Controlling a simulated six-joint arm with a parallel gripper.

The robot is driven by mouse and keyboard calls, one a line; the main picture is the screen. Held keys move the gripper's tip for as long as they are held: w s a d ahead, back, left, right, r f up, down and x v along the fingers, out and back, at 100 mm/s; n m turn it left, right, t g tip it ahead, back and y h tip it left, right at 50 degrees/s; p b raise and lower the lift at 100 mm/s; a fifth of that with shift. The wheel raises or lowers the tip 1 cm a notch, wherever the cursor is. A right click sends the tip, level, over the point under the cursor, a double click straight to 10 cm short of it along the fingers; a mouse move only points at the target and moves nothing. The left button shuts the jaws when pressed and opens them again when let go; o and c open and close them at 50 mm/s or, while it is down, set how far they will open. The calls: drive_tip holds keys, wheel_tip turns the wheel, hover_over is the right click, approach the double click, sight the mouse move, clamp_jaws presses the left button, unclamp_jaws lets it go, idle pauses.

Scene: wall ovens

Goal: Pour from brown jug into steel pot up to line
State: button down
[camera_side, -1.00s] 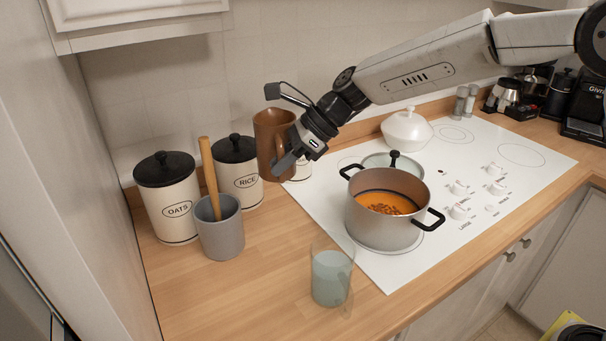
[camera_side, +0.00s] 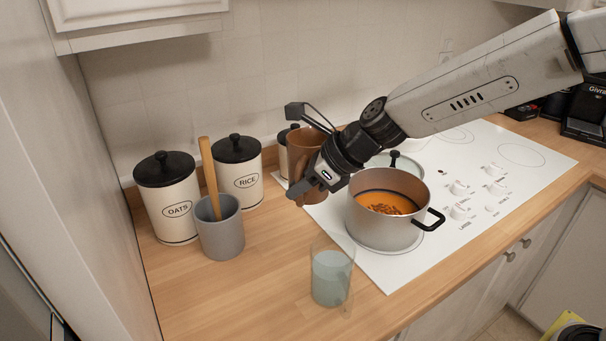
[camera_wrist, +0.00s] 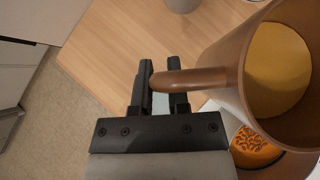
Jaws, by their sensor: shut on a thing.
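The brown jug (camera_side: 307,148) is held in the air by its handle in my gripper (camera_side: 322,180), just left of the pot. In the wrist view the jug (camera_wrist: 228,66) has yellow-orange liquid inside, and its handle (camera_wrist: 190,80) lies between the fingers of my gripper (camera_wrist: 163,78). The jug looks upright or only slightly tilted; no stream shows. The steel pot (camera_side: 390,232) stands on the cooktop with orange contents, brown bits and a dark line around its inner wall. The contents sit below that line. The pot's left handle is hidden behind my gripper.
A glass of pale liquid (camera_side: 331,278) stands in front, left of the pot. A grey utensil crock (camera_side: 220,235), an oats canister (camera_side: 170,210) and a rice canister (camera_side: 238,170) stand at left. A glass lid (camera_side: 408,165) is behind the pot. The counter between crock and glass is clear.

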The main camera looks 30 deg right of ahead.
drive_tip(key=s+d+m, duration=0.1)
drive_tip(key=s, duration=0.1)
drive_tip(key=s+d+f+m+t+h, duration=0.1)
drive_tip(key=s+d+m+t+h, duration=0.1)
drive_tip(key=s, duration=0.1)
drive_tip(key=shift+s+f, duration=0.35)
drive_tip(key=shift+s+d+f+m+h, duration=0.25)
drive_tip(key=shift+s+d+m+h, duration=0.2)
drive_tip(key=shift+s+m, duration=0.2)
drive_tip(key=shift+d, duration=0.2)
drive_tip(key=d+y, duration=0.1)
drive_tip(key=w+d+m+g+y, duration=0.1)
drive_tip(key=y, duration=0.1)
drive_tip(key=d+r+m+y, duration=0.1)
drive_tip(key=shift+w+d+m+y, duration=0.25)
drive_tip(key=shift+w+d, duration=0.15)
drive_tip(key=shift+w+d+r+m+g+y, duration=0.2)
drive_tip(key=shift+d+y, duration=0.1)
drive_tip(key=shift+d, duration=0.15)
drive_tip(key=shift+w+d+r+m+g+y, duration=0.1)
drive_tip(key=shift+w+d+r+y, duration=0.05)
drive_tip(key=shift+d+y, duration=0.2)
idle(0.4)
drive_tip(key=shift+d, duration=0.1)
drive_tip(key=shift+w+d+r+y, duration=0.1)
drive_tip(key=shift+w+d+y, duration=0.05)
drive_tip(key=shift+d+y, duration=0.1)
